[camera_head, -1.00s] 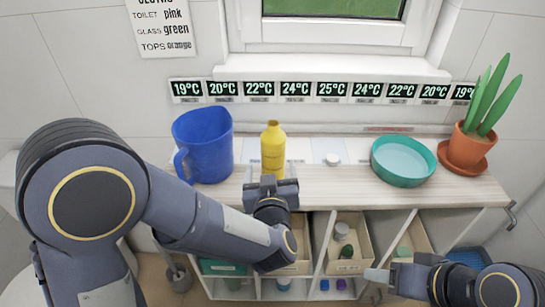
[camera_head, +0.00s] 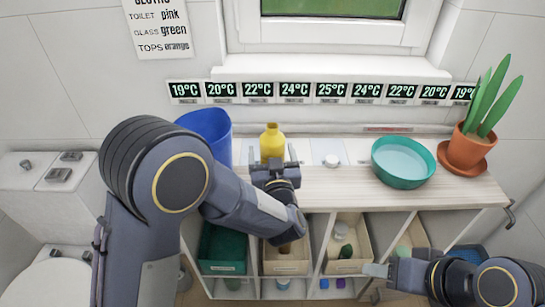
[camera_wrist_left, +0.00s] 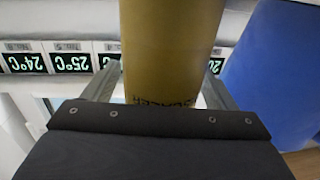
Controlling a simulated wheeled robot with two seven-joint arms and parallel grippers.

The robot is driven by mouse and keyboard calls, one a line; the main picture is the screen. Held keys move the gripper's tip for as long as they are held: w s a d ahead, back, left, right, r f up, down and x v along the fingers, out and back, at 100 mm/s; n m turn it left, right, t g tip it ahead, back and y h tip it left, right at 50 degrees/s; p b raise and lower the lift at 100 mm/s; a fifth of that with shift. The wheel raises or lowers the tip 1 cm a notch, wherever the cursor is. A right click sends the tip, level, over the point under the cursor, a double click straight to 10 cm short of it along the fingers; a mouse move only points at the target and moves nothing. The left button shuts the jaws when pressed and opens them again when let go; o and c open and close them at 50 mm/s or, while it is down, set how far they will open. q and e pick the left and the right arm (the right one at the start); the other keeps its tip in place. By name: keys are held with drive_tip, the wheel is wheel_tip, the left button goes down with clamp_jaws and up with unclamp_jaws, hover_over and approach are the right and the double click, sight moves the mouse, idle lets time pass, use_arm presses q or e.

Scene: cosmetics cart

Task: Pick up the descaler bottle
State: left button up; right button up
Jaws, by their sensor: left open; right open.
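The yellow descaler bottle (camera_head: 272,143) stands upright on the cart top, near the back. My left gripper (camera_head: 272,158) is open in front of it, with one finger toward each side of the bottle. In the left wrist view the bottle (camera_wrist_left: 170,45) fills the middle, between the open fingers (camera_wrist_left: 160,88). Dark lettering shows low on it, partly hidden by the gripper body. I cannot tell whether the fingers touch it. My right gripper (camera_head: 378,270) is at the lower right, open, away from the bottle.
A blue jug (camera_head: 207,132) stands left of the bottle, partly behind my left arm. A white cap-like piece (camera_head: 331,160) and a teal bowl (camera_head: 403,161) are to the right. A potted plant (camera_head: 467,149) stands at the far right. Bins (camera_head: 348,262) sit in compartments below.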

sight(272, 135)
use_arm(q)
drive_tip(key=c, duration=1.3)
drive_tip(key=shift+c, duration=0.2)
drive_tip(key=shift+r, duration=0.15)
drive_tip(key=shift+r, duration=0.25)
drive_tip(key=s+r, duration=0.1)
drive_tip(key=r, duration=0.1)
drive_tip(key=s+r, duration=0.2)
drive_tip(key=r, duration=0.1)
drive_tip(key=s+r, duration=0.1)
drive_tip(key=r, duration=0.2)
drive_tip(key=shift+s+p, duration=0.25)
drive_tip(key=shift+p, duration=0.1)
drive_tip(key=s+r, duration=0.4)
drive_tip(key=s, duration=0.5)
drive_tip(key=shift+s+r, duration=0.15)
drive_tip(key=shift+s, duration=0.15)
